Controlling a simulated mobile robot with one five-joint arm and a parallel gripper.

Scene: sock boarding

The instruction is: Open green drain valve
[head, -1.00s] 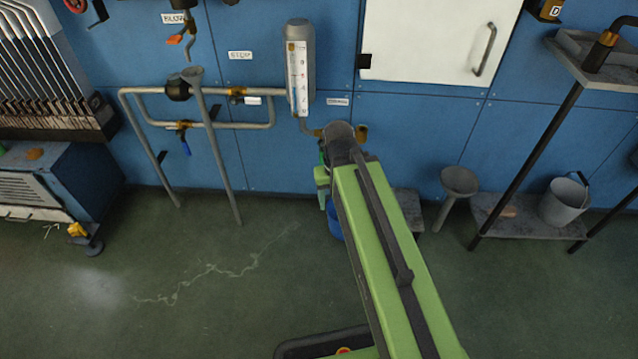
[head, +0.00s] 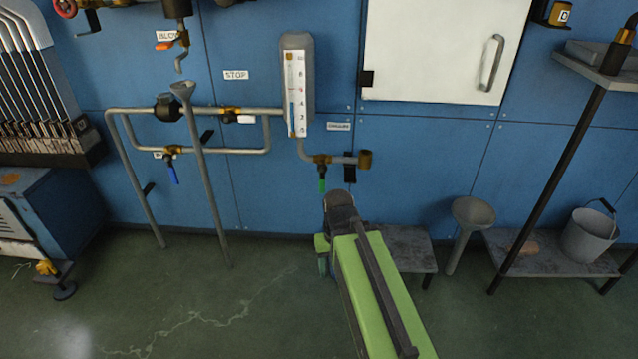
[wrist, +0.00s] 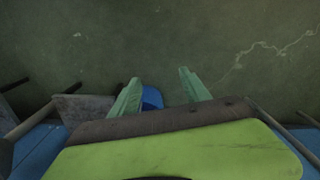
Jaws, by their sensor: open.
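The green drain valve handle (head: 322,185) hangs straight down from a brass valve body on the short pipe below the level gauge (head: 298,85). The pipe ends at an open brass outlet (head: 365,159) on the right. My arm is just below the handle in the head view, and its end looks apart from the handle. The valve does not show in the wrist view. In the head view the fingers are mostly hidden by my arm.
In the head view, a low grey platform (head: 405,245) and a funnel (head: 472,213) stand right of my arm. A pipe stand (head: 205,175) is to the left. The floor between is open.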

